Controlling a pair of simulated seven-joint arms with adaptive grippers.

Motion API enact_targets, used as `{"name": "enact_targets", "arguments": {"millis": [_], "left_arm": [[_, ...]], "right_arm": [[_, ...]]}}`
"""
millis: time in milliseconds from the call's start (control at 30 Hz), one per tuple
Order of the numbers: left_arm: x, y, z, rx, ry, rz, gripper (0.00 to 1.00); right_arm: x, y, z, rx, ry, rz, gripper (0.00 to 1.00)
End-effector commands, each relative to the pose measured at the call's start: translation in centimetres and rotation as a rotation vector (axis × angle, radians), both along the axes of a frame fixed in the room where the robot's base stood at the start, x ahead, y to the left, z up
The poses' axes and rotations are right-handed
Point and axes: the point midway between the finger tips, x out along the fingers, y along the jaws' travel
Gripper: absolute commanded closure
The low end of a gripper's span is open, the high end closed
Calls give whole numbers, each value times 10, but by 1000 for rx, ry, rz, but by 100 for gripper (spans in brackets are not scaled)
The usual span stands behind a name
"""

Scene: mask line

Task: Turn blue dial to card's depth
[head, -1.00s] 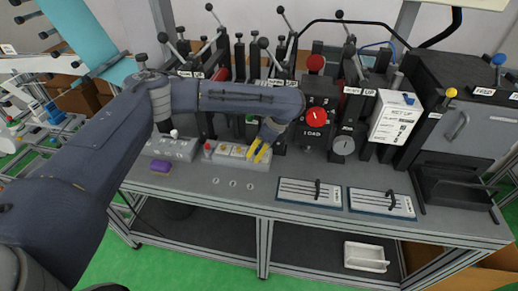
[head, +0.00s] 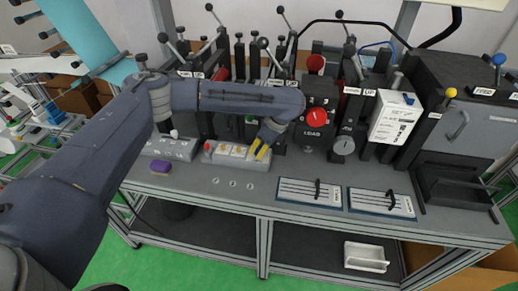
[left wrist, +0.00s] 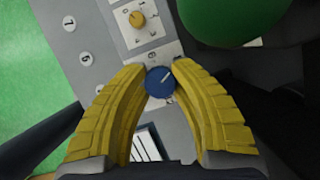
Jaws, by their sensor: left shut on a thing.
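The blue dial (left wrist: 160,82) has a pale pointer line and sits on a light grey control panel. My left gripper (left wrist: 161,72) is shut on it, one yellow fingertip on each side. In the head view the left gripper (head: 262,151) reaches down to the right end of the panel (head: 230,152), and the dial is hidden there. The white setup card (head: 395,117) stands upright right of the machine; its print is too small to read. My right gripper is not in view.
An orange-yellow knob (left wrist: 137,19) sits close to the blue dial. A large green rounded thing (left wrist: 232,15) is beside the gripper. Levers and black posts stand behind the panel. Two slider plates (head: 311,191) lie right of it. The bench front is mostly clear.

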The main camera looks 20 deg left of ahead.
Motion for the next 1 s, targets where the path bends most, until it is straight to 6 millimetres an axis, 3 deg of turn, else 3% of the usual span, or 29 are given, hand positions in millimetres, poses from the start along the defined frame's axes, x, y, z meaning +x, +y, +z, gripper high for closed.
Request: {"name": "enact_targets", "arguments": {"millis": [1000], "left_arm": [[1,3,0,7,-2,-168,100]], "right_arm": [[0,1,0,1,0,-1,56]]}}
